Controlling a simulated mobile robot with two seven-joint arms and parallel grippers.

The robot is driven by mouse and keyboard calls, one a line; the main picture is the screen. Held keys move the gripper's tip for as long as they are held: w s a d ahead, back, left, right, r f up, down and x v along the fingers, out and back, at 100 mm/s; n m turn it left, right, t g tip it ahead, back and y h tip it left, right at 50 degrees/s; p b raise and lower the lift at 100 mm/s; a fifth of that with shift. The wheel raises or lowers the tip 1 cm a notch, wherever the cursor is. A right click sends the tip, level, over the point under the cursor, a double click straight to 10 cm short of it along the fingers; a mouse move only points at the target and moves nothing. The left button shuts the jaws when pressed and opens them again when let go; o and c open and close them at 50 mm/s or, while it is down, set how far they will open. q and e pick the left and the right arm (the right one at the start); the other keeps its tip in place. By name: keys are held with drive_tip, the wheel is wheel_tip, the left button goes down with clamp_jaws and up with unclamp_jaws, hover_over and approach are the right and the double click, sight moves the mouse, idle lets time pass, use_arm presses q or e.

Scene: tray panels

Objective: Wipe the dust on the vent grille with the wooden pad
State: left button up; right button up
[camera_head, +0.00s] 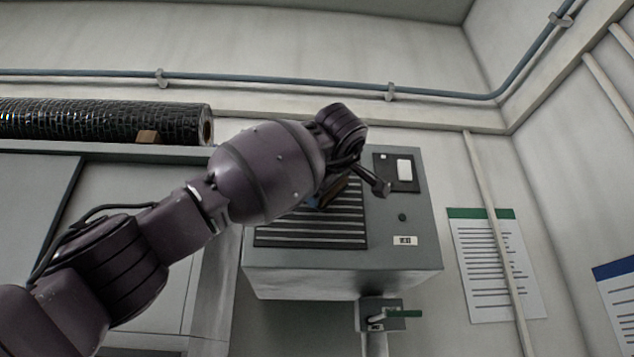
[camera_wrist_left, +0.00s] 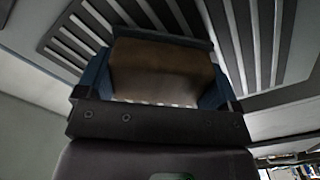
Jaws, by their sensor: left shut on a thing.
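The vent grille (camera_head: 310,228) is a dark slatted panel on the front of a grey wall box, partly hidden by my left arm. Its slats also show at the top of the left wrist view (camera_wrist_left: 262,35). My left gripper (camera_head: 328,195) is in front of the grille's upper right part and mostly hidden behind my wrist. In the left wrist view the gripper (camera_wrist_left: 160,85) is shut on the brown wooden pad (camera_wrist_left: 165,68), between blue fingers. The pad is close to the slats; I cannot tell whether it touches them. I cannot make out dust. My right gripper is not in view.
The grey box (camera_head: 345,283) has a switch panel (camera_head: 398,172) at its upper right and a green-handled fitting (camera_head: 386,314) below. A black roll (camera_head: 90,122) lies on a ledge at left. A pipe (camera_head: 280,82) crosses the wall above. Papers (camera_head: 495,265) hang at right.

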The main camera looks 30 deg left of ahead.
sight(343, 190)
use_arm(q)
drive_tip(key=shift+w+d, duration=0.4)
drive_tip(key=shift+d, duration=0.3)
drive_tip(key=shift+w+d, duration=0.45)
drive_tip(key=shift+d, duration=0.2)
drive_tip(key=shift+w+d, duration=0.4)
drive_tip(key=shift+d, duration=0.3)
drive_tip(key=shift+s+a, duration=0.25)
drive_tip(key=shift+a, duration=0.2)
drive_tip(key=shift+s+a+b, duration=0.35)
drive_tip(key=shift+s+a, duration=0.1)
drive_tip(key=shift+a, duration=0.25)
drive_tip(key=shift+s+a+b, duration=0.35)
drive_tip(key=shift+s+a, duration=0.05)
drive_tip(key=shift+a, duration=0.25)
drive_tip(key=shift+s+a+b, duration=0.35)
drive_tip(key=shift+s+a, duration=0.1)
drive_tip(key=shift+a, duration=0.25)
drive_tip(key=s+a+b, duration=0.1)
drive_tip(key=s+a, duration=0.4)
drive_tip(key=a, duration=0.3)
drive_tip(key=shift+b+v, duration=0.7)
drive_tip(key=shift+v, duration=2.25)
